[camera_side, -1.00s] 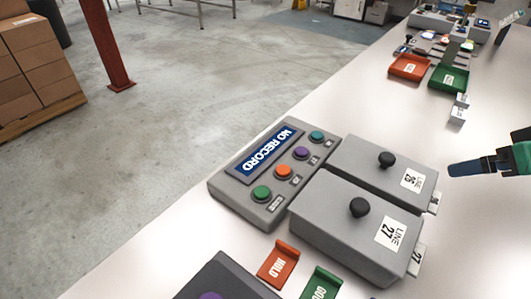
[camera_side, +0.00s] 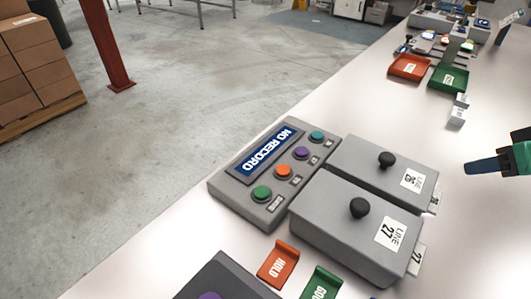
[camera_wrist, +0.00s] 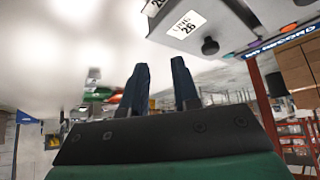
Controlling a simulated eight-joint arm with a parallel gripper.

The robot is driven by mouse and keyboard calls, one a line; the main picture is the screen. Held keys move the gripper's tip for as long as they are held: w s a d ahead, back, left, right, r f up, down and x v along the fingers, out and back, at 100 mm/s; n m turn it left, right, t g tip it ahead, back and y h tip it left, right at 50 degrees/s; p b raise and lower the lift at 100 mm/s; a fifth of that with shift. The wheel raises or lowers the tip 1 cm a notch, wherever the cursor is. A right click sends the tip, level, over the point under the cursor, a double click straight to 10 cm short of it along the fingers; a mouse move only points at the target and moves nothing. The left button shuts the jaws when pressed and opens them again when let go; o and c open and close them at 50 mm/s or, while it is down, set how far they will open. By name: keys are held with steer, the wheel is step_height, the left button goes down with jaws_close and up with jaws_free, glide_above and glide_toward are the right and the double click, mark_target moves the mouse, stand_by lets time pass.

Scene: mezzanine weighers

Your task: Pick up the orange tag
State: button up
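My gripper (camera_side: 478,166) reaches in from the right edge of the side view, above the white table to the right of the LINE 26 box (camera_side: 390,175). In the wrist view my gripper (camera_wrist: 162,75) shows two dark blue fingers standing apart with nothing between them, so it is open and empty. The LINE 26 label shows near the top there. Small coloured items (camera_side: 430,37) lie at the far end of the table, too small to tell apart.
A grey LINE 27 box (camera_side: 340,215) and a NO RECORD button panel (camera_side: 235,195) stand left of my gripper. The table is bare around the gripper.

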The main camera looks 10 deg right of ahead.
step_height(320, 180, up, 4)
steer(key=r+n+g+y, duration=0.1)
steer(key=n+g+y, duration=0.25)
steer(key=n, duration=0.65)
glide_above(283, 244)
steer(key=s+d, duration=0.1)
steer(key=s, duration=0.1)
steer(key=shift+g, duration=0.45)
steer(key=f, duration=0.8)
steer(key=d+f, duration=0.1)
steer(key=f, duration=0.3)
steer(key=shift+w+f, duration=0.2)
steer(key=shift+a+f, duration=0.1)
steer(key=shift+f, duration=0.35)
steer(key=shift+x, duration=2.65)
steer(key=shift+c, duration=0.3)
jaws_close()
